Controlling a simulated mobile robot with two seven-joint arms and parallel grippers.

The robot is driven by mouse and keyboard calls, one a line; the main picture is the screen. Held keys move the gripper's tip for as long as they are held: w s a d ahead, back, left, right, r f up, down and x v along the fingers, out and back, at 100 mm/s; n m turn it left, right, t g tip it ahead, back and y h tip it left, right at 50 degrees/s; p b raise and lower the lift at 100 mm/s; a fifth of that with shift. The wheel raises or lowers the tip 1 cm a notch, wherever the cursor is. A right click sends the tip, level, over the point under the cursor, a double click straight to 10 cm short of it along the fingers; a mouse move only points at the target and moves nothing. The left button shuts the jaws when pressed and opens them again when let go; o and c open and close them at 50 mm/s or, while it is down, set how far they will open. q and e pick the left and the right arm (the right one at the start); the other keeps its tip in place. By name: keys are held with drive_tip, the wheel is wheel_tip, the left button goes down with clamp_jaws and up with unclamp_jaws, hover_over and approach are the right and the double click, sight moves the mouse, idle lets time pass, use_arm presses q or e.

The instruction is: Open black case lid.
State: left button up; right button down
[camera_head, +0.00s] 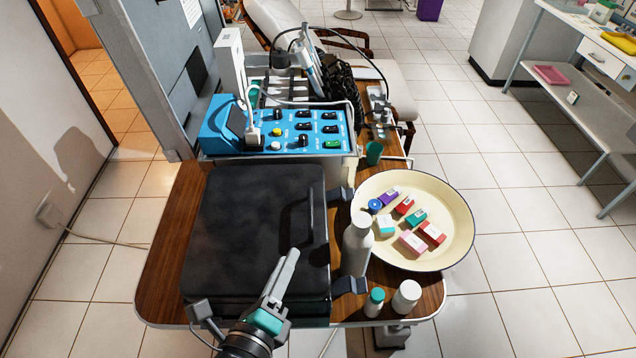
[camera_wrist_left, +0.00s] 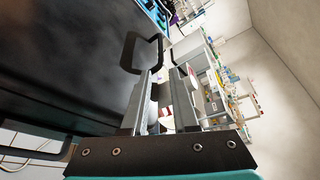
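The black case (camera_head: 255,215) lies flat on the wooden table in the head view, with its lid down. In the left wrist view, the case's dark top (camera_wrist_left: 70,60) fills the left side, and a black loop handle (camera_wrist_left: 127,55) stands at its edge. My left gripper (camera_head: 291,256) reaches in from below over the near right part of the case. In the left wrist view, its two fingers (camera_wrist_left: 167,72) are apart with nothing held between them, just short of the handle. I cannot tell whether they touch the case. My right gripper is in neither view.
A white bottle (camera_head: 357,243) and two small white jars, one (camera_head: 406,297) nearest the corner, stand right of the case. A cream basin (camera_head: 455,235) holds several small boxes. A blue control unit (camera_head: 300,130) stands behind the case. Tiled floor lies open to the right.

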sight(311, 208)
use_arm(q)
drive_tip(key=shift+w+d, duration=0.1)
drive_tip(key=shift+w, duration=0.2)
drive_tip(key=shift+w+f, duration=0.1)
drive_tip(key=shift+w, duration=0.15)
drive_tip(key=b+x, duration=0.1)
drive_tip(key=x, duration=1.2)
drive_tip(key=shift+w+d+b, duration=0.15)
drive_tip(key=shift+w+b, duration=0.15)
drive_tip(key=shift+w, duration=0.05)
drive_tip(key=shift+c, duration=0.2)
clamp_jaws()
idle(0.5)
